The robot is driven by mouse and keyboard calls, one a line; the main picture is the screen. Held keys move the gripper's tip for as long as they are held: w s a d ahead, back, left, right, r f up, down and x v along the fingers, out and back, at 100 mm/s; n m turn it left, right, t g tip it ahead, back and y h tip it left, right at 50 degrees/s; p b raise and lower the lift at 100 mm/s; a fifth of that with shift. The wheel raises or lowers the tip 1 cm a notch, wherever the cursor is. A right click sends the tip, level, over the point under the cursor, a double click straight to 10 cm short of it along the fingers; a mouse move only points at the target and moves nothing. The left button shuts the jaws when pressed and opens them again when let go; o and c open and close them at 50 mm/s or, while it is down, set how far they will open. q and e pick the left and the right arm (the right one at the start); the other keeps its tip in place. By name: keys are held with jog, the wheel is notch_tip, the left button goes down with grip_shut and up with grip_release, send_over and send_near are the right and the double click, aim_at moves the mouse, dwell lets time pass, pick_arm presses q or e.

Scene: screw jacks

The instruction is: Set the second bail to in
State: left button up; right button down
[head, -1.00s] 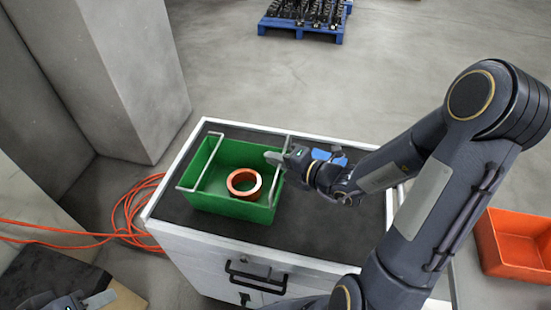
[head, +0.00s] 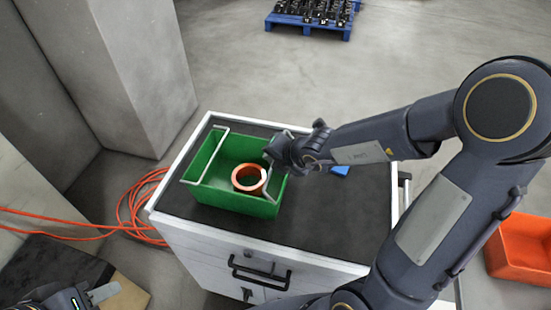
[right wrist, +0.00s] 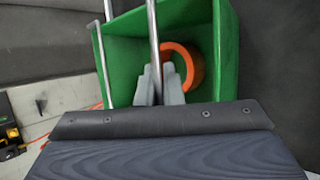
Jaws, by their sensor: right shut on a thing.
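A green bin (head: 210,197) stands on the dark cart top with an orange ring (head: 247,180) inside. One wire bail (head: 203,158) lies along its left side. The other bail (head: 266,189) is at the right side, tilted inward over the bin, partly hidden by my right gripper (head: 268,158). In the right wrist view this bail (right wrist: 153,30) runs between the fingers of my right gripper (right wrist: 158,84), which is shut on it. The first bail (right wrist: 102,65) shows at left there. My left gripper (head: 103,294) is at the lower left, far from the bin; its jaw opening is unclear.
A small blue object (head: 340,170) lies behind my right forearm. An orange crate (head: 515,250) is at right; orange cable (head: 130,215) lies on the floor at left.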

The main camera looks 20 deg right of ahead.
jog(key=f+g+h+p, duration=0.1)
jog(key=g+h+p, duration=0.1)
jog(key=f+n+g+h+p, duration=0.1)
jog(key=g+h, duration=0.1)
jog(key=h, duration=0.1)
jog(key=f+n+g+h+p, duration=0.1)
jog(key=f+g+h+p, duration=0.1)
jog(key=shift+w+a+p, duration=0.2)
jog(key=shift+a+p, duration=0.05)
jog(key=shift+p, duration=0.05)
dwell(0.3)
jog(key=shift+f, duration=0.15)
dwell(0.4)
jog(key=c, duration=1.6)
grip_release()
jog(key=shift+o, duration=0.2)
jog(key=v, duration=0.8)
jog(key=shift+b, duration=0.35)
